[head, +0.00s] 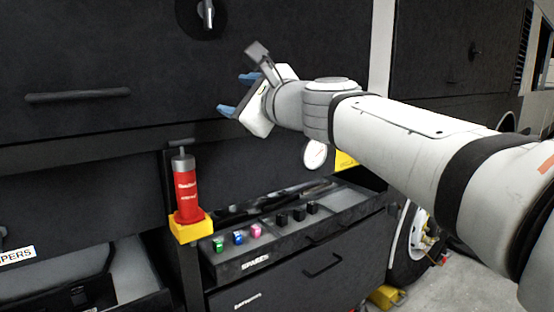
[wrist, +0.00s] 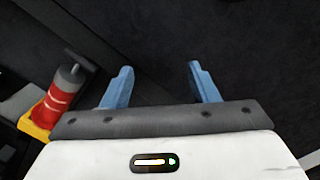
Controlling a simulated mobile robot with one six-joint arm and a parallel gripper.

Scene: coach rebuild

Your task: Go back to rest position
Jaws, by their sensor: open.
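My gripper (head: 236,94) is open and empty, with its two blue fingers apart in front of the dark cabinet (head: 110,60). In the wrist view the fingers of my gripper (wrist: 158,86) frame only a dark surface. My white arm reaches in from the right in the head view. A red bottle with a grey top (head: 186,190) stands upright in a yellow holder (head: 192,231), below and left of my gripper. The red bottle also shows at the left of the wrist view (wrist: 62,100), apart from the fingers.
A shelf (head: 290,243) holds green, blue and pink small items and several black ones. A drawer handle (head: 78,95) and a dark knob (head: 203,14) are on the cabinet. A lower tray (head: 140,270) is at bottom left. A wheel (head: 412,240) stands at right.

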